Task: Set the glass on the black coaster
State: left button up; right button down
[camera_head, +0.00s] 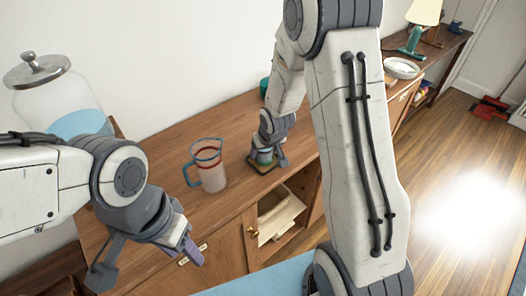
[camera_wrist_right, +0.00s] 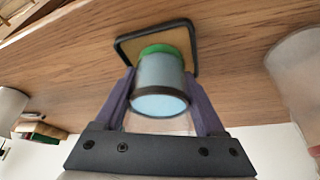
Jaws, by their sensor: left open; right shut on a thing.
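The glass (camera_wrist_right: 158,90) is a small clear-blue tumbler with a dark rim and a green base. My right gripper (camera_head: 265,158) is shut on it, with a purple finger on each side in the right wrist view. The coaster (camera_wrist_right: 122,50) is square with a black raised rim and a tan middle. It lies on the wooden cabinet top, and its dark edge also shows in the head view (camera_head: 283,167). The glass's green base is over the coaster; I cannot tell whether they touch. My left gripper (camera_head: 145,258) is open and empty in front of the cabinet.
A measuring jug (camera_head: 212,178) with a blue handle stands left of the coaster. A large glass jar (camera_head: 40,92) with blue contents stands at far left. A green object (camera_head: 264,87) is behind my right arm.

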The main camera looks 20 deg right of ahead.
jog(key=shift+f, duration=0.2)
grip_release()
jog(key=shift+r, duration=0.1)
